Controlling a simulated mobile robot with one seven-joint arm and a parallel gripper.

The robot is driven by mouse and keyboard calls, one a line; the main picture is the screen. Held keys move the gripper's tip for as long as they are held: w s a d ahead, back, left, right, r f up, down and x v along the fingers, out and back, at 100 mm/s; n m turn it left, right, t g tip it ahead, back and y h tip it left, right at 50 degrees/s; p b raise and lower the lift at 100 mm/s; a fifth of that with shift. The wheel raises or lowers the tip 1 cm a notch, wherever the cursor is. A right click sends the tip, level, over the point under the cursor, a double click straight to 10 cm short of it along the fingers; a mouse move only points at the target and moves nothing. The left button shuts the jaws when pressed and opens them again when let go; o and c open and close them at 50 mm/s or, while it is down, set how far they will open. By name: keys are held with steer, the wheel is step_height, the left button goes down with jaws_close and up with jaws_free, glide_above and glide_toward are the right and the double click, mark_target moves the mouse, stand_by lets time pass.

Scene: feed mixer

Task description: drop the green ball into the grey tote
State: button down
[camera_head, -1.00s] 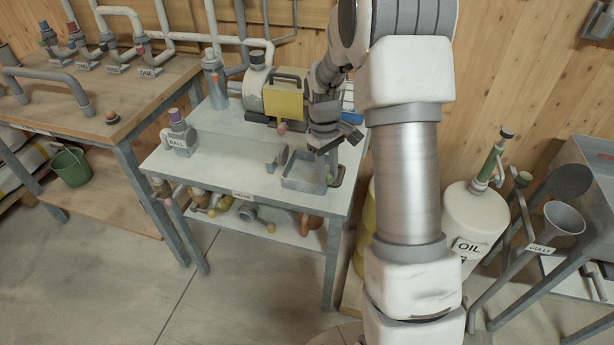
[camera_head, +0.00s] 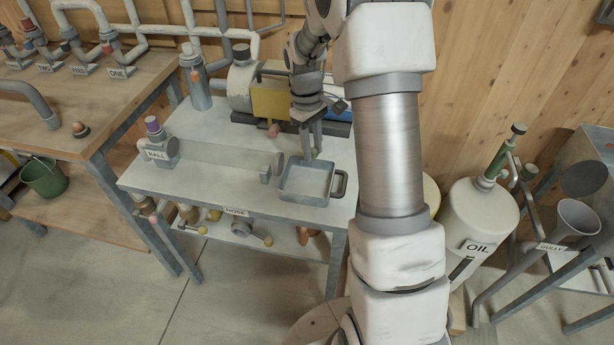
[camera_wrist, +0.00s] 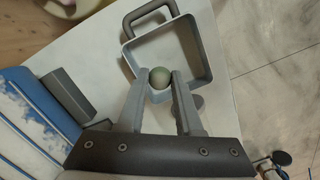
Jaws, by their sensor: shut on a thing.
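My gripper (camera_head: 313,143) is above the back part of the grey tote in the head view, pointing down. In the wrist view my gripper (camera_wrist: 160,82) is shut on the green ball (camera_wrist: 160,76), which sits between the two fingertips. The ball is barely visible in the head view (camera_head: 314,154). The grey tote (camera_head: 303,199) is an open square tray with a side handle, standing on the white table. In the wrist view the tote (camera_wrist: 206,48) lies beyond the fingertips, and the ball overlaps its open inside. The exact height of the ball above it is unclear.
A yellow-fronted machine (camera_head: 270,103) stands behind the tote. The table's front edge is close to the tote.

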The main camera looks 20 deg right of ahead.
steer(key=b, duration=0.4)
glide_above(312, 181)
step_height(312, 181, down, 6)
steer(key=shift+r, duration=0.15)
steer(key=c, duration=0.5)
jaws_free()
steer(key=shift+r, duration=0.15)
step_height(312, 181, up, 17)
steer(key=w+a+p, duration=0.1)
steer(key=p, duration=0.3)
steer(key=shift+w, duration=0.4)
